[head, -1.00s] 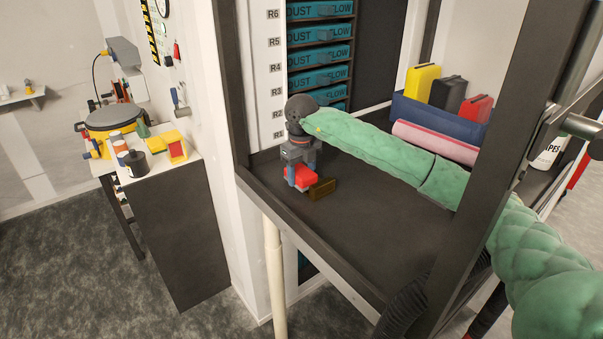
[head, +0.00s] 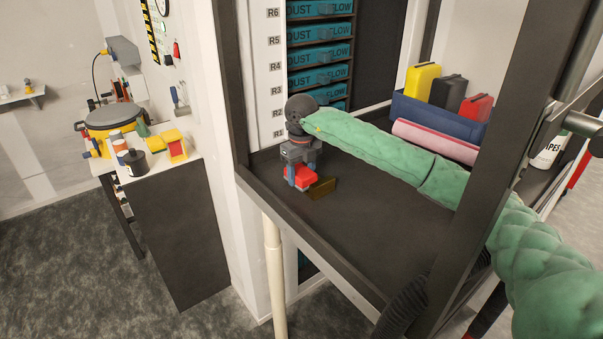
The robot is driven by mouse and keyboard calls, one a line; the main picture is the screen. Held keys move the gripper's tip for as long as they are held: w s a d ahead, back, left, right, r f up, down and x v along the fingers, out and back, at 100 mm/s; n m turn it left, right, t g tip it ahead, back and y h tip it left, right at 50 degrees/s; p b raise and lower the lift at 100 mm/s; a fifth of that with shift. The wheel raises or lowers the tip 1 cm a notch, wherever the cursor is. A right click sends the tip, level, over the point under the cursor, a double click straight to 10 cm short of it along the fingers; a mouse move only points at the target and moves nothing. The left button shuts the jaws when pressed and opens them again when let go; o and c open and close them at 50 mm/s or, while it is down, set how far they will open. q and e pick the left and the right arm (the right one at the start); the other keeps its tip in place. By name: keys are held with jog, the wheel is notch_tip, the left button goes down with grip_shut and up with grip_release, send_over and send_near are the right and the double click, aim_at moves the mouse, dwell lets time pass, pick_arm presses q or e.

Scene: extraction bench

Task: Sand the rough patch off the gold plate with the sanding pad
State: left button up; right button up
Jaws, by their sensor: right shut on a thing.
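My right gripper (head: 300,173) points down over the dark bench and is shut on the red sanding pad (head: 300,178). The pad is low, close to the bench surface. My left gripper is not in view.
The dark bench (head: 370,225) is clear in front and to the right. Behind stand a blue bin (head: 425,125) with yellow, black and red cases, a pink roll (head: 435,142) and labelled teal drawers (head: 318,58). A dark post (head: 505,110) rises at the right.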

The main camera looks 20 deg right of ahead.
jog(key=shift+w+f, duration=0.1)
jog(key=shift+f, duration=0.2)
dwell(0.4)
jog(key=shift+w+a+b, duration=0.25)
jog(key=shift+w+b, duration=0.2)
jog(key=shift+w, duration=0.25)
jog(key=shift+w+a+b, duration=0.25)
jog(key=shift+w+b, duration=0.2)
jog(key=shift+w, duration=0.2)
jog(key=shift+s, duration=0.15)
jog(key=shift+s+d+f+b, duration=0.1)
jog(key=shift+s+d+b, duration=0.15)
jog(key=shift+s, duration=0.4)
jog(key=shift+s+d+b, duration=0.15)
jog(key=shift+s+d, duration=0.1)
jog(key=shift+s, duration=0.4)
jog(key=shift+w, duration=0.15)
jog(key=shift+w+a+b, duration=0.25)
jog(key=shift+w+b, duration=0.05)
jog(key=shift+w, duration=0.35)
jog(key=shift+w+a+b, duration=0.25)
jog(key=shift+w+b, duration=0.05)
jog(key=shift+w, duration=0.3)
